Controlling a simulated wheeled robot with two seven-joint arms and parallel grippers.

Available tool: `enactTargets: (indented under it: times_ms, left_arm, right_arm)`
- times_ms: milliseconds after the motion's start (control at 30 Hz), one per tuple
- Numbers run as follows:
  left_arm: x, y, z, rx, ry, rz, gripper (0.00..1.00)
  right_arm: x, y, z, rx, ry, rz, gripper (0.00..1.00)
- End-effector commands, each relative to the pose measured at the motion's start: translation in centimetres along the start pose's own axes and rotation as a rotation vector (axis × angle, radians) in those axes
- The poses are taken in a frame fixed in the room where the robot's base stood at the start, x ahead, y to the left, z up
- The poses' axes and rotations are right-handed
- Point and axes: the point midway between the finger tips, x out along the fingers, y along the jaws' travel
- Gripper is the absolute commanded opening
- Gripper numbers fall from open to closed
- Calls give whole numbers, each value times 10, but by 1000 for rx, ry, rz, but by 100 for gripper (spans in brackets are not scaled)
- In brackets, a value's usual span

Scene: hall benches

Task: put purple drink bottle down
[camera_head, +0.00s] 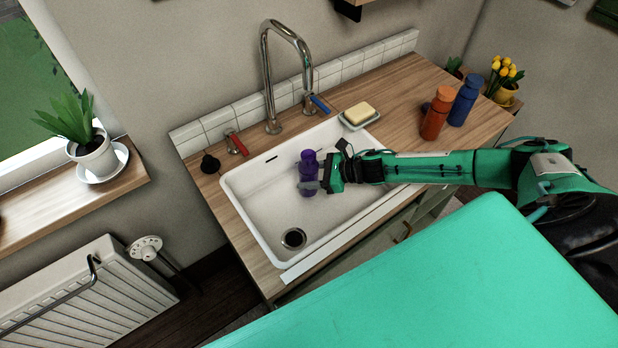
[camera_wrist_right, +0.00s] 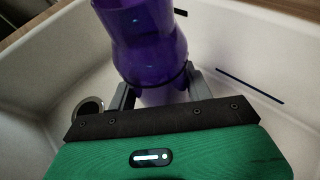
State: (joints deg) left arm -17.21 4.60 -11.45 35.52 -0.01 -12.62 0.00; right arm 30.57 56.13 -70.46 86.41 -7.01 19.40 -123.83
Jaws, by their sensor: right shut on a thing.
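The purple drink bottle (camera_head: 308,168) is upright in the head view, over the inside of the white sink (camera_head: 258,222). My right gripper (camera_head: 312,187) is shut on the bottle, reaching in from the right. In the right wrist view the bottle (camera_wrist_right: 142,40) stands between the two fingers of my right gripper (camera_wrist_right: 155,92), with its lower part hidden behind the gripper body. I cannot tell whether the bottle's base touches the sink floor. My left gripper is not in view.
A tall tap (camera_head: 270,80) stands behind the sink. A soap dish with soap (camera_head: 360,113) sits at the back right rim. An orange bottle (camera_head: 436,115) and a blue bottle (camera_head: 465,102) stand on the wooden counter to the right. The drain (camera_head: 293,238) is at the sink's front.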

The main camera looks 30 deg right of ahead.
Motion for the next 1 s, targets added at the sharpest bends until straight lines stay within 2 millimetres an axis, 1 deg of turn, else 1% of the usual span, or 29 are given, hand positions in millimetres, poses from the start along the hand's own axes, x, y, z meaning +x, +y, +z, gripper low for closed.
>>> enactTargets:
  times_ms: [33, 100, 367, 533, 567, 633, 667, 900, 1000]
  left_arm:
    - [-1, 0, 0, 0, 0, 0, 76]
    - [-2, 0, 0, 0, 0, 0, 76]
    - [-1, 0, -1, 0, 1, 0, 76]
    - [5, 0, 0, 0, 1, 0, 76]
    - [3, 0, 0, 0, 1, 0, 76]
    - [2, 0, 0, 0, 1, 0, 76]
    - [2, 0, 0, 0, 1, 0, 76]
    - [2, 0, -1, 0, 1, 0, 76]
    - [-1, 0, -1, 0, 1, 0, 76]
  right_arm:
    - [3, 0, -6, 3, 1, 0, 24]
    - [5, 1, -12, 3, 0, 1, 24]
    - [6, 0, -14, 0, -1, 0, 24]
    - [8, 0, -20, 1, -1, 0, 24]
    - [7, 0, -18, 1, 0, 0, 57]
    - [7, 0, -17, 1, 0, 0, 70]
    - [7, 0, -17, 1, 0, 0, 73]
    - [7, 0, -17, 1, 0, 0, 73]
    - [6, 0, -14, 0, 0, 0, 73]
